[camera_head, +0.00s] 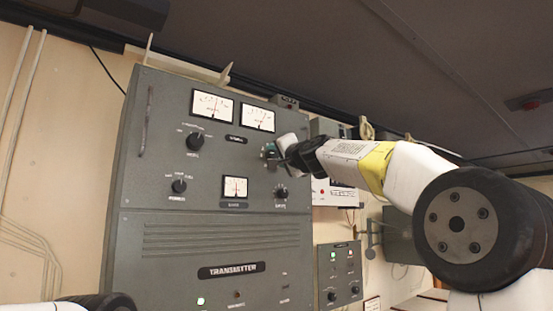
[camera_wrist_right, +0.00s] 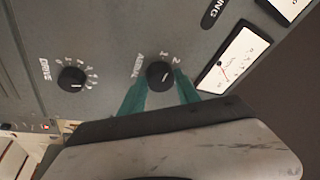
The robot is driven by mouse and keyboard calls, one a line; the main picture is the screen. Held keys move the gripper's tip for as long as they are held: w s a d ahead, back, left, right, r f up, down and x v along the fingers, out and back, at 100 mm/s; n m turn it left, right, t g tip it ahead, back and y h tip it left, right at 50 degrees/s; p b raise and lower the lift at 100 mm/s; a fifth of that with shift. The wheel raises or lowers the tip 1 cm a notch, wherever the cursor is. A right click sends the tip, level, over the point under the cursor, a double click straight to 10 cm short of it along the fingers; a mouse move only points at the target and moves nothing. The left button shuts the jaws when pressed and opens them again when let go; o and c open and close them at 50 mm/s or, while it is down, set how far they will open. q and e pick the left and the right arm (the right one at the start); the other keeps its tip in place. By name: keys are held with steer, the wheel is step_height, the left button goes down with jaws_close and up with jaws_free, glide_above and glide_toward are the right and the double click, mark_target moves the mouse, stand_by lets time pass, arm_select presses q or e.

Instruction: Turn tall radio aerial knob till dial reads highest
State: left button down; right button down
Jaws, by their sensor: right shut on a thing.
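The tall grey transmitter cabinet (camera_head: 125,220) fills the middle of the head view. My right gripper (camera_head: 270,152) is at its upper right, in front of the aerial knob, which it mostly hides there. In the right wrist view the black aerial knob (camera_wrist_right: 160,75) sits between the teal fingertips of my right gripper (camera_wrist_right: 162,82), which is shut on it. The upper right dial (camera_head: 257,118) is close above the gripper. It also shows in the right wrist view (camera_wrist_right: 238,58), with a thin red needle; its reading is too small to tell.
Below the aerial knob is the drive knob (camera_head: 281,192), also in the wrist view (camera_wrist_right: 71,79). Other dials are at upper left (camera_head: 212,106) and lower middle (camera_head: 235,187). Two more knobs (camera_head: 195,141) (camera_head: 179,186) are at left. A smaller panel (camera_head: 340,272) stands at right.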

steer(key=shift+s+a+r+m+g+h, duration=0.15)
steer(key=shift+m+h, duration=0.2)
steer(key=shift+m, duration=0.8)
steer(key=shift+w+d+f+m+g+h, duration=0.1)
steer(key=shift+m+h, duration=0.3)
steer(key=shift+m, duration=0.7)
steer(key=shift+s+a+r+m+g+h, duration=0.15)
steer(key=shift+m+h, duration=0.2)
steer(key=shift+m, duration=0.8)
steer(key=shift+w+d+f, duration=0.1)
steer(key=shift+w, duration=0.05)
steer(key=c, duration=0.9)
jaws_free()
steer(key=shift+v, duration=3.95)
